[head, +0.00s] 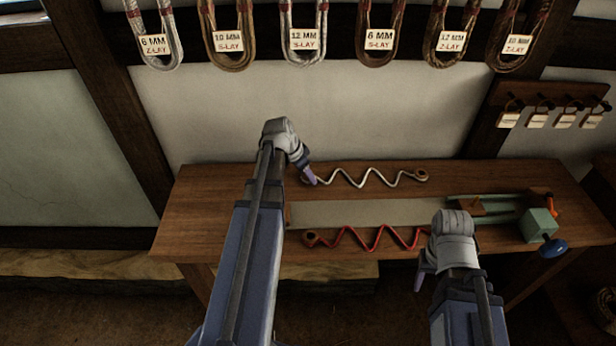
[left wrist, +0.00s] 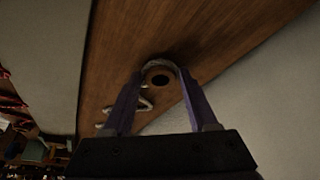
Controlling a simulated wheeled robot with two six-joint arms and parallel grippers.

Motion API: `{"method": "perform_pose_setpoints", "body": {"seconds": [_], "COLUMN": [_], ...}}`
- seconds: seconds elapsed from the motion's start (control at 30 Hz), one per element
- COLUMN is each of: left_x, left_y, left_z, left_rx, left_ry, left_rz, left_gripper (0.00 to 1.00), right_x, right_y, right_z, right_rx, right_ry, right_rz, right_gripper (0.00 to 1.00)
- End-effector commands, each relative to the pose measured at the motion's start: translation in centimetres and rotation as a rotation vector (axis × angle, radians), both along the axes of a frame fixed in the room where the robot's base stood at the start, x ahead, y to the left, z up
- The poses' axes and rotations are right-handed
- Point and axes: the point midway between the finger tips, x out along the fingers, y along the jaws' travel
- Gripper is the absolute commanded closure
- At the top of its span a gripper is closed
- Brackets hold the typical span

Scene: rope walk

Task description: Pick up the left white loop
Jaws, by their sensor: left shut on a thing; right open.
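The white rope (head: 362,180) lies in a zigzag along the back of the wooden bench. Its right loop (head: 421,175) sits at a brown round piece. My left gripper (head: 309,178) is at the rope's left end, shut on the left white loop (left wrist: 157,66), which shows between the fingertips in the left wrist view. A brown round piece with a dark centre (left wrist: 160,80) shows inside that loop. I cannot tell whether the loop is clear of the wood. My right gripper (head: 421,281) is open, low at the bench's front edge, apart from the white rope.
A red zigzag rope (head: 375,240) lies along the front of the bench (head: 205,205). A pale strip (head: 365,213) runs between the ropes. A green vise-like tool (head: 538,226) with a blue knob stands at the right. Labelled rope hanks (head: 303,40) hang on the wall behind.

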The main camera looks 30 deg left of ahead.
Motion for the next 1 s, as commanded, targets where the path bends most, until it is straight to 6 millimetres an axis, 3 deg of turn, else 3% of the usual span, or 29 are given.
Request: {"method": "perform_pose_setpoints", "body": {"seconds": [0.37, 0.8, 1.0], "left_x": [0.0, 0.0, 0.0], "left_y": [0.0, 0.0, 0.0], "left_z": [1.6, 8.0, 9.9], "left_rx": [0.0, 0.0, 0.0], "left_ry": [0.0, 0.0, 0.0], "left_rz": [0.0, 0.0, 0.0], "left_gripper": [0.94, 0.94, 0.94], "right_x": [0.0, 0.0, 0.0], "right_y": [0.0, 0.0, 0.0], "right_z": [1.6, 8.0, 9.9], "right_rx": [0.0, 0.0, 0.0], "right_ry": [0.0, 0.0, 0.0], "right_rz": [0.0, 0.0, 0.0], "right_gripper": [0.5, 0.5, 0.5]}}
